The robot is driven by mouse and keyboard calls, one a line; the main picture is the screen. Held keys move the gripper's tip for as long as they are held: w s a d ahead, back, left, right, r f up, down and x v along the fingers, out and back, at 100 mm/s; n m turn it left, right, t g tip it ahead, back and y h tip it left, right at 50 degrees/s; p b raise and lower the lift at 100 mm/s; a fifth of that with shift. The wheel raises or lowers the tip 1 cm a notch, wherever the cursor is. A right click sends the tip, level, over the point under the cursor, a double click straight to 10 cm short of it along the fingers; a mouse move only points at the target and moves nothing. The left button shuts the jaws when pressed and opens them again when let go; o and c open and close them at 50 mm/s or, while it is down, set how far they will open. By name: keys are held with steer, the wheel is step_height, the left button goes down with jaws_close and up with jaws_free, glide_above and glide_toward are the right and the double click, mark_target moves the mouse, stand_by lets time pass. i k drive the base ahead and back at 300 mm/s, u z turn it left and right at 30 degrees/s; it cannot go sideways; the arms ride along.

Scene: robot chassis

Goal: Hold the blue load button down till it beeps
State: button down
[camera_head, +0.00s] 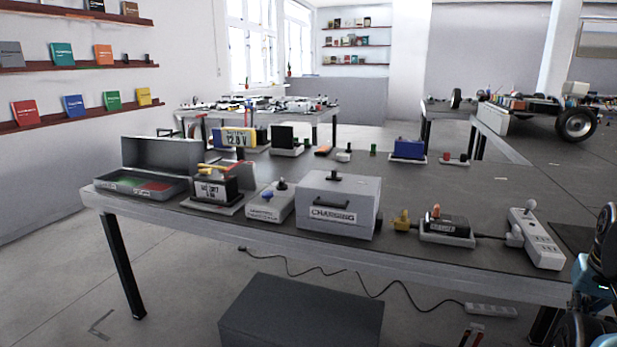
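A light grey device (265,208) with a dark knob on top stands near the front edge of the long grey table (350,250). A small blue spot (267,195) shows on its top. It may be the blue load button, but it is too small to tell whether it is pressed. A meter box (214,190) with a white label and red and yellow parts stands just left of the device. My gripper is not in view. Part of my arm (603,250) shows at the right edge, well away from the device.
A grey CHARGING box (338,190) stands close right of the device. A charger (446,226) and a power strip (537,240) lie farther right. An open case (160,152) is at the left, and a 12.8 V battery (234,141) is behind. A grey block (300,315) sits on the floor.

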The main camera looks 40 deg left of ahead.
mark_target(267, 195)
steer(key=z, duration=0.3)
steer(key=k, duration=1.15)
steer(key=u, duration=1.45)
steer(key=i, duration=0.45)
steer(key=u, duration=0.1)
